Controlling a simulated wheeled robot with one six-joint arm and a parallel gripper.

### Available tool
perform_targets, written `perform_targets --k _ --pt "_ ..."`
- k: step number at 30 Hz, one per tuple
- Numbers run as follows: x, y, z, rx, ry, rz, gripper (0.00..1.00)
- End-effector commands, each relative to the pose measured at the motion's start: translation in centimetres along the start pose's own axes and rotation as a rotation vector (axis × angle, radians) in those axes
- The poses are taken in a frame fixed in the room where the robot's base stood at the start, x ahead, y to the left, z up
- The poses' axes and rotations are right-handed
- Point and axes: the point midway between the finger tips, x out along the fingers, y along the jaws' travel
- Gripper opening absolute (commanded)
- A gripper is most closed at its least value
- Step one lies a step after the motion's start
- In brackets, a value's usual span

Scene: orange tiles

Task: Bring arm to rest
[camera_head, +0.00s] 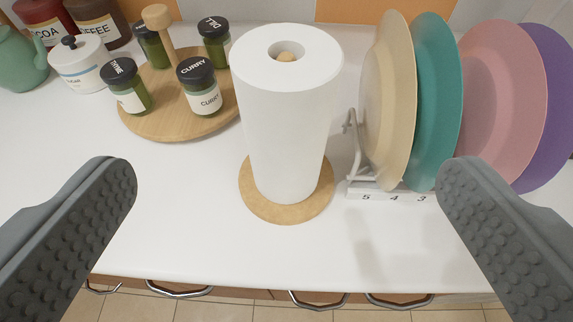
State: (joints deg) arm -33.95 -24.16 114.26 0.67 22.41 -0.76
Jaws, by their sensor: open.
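My gripper (287,195) is open and empty, with its two grey, studded fingers wide apart at the left and right of the view. A white paper roll (285,140) stands upright on a round wooden base (260,208) on the counter, seen between the fingers and apart from both. The right finger appears in front of the lower part of the plate rack.
A wooden turntable (180,128) with several spice jars stands left of the roll. A white sugar jar (80,68) and a green teapot (20,55) are farther left. A rack holds upright plates (435,100) at right. The white counter (190,220) is clear in front.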

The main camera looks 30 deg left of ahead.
Motion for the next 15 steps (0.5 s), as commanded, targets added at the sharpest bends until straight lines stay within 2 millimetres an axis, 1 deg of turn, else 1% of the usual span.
perform_targets --k 2,4,5,7,11,12,14,15 --pt "-0.1 0.1 0.0 0.001 0.001 0.002 1.00" --pt "-0.6 0.7 0.2 0.005 0.008 0.012 1.00" --pt "-0.9 1.1 0.3 0.008 0.012 0.020 1.00" --pt "-2.0 2.6 0.7 0.019 0.030 0.047 1.00" --pt "-5.3 6.2 2.2 0.045 0.074 0.123 1.00" --pt "-6.4 7.4 2.8 0.054 0.089 0.149 1.00" --pt "-8.1 8.9 3.6 0.065 0.113 0.188 1.00" --pt "-9.3 9.9 4.3 0.073 0.128 0.214 1.00"
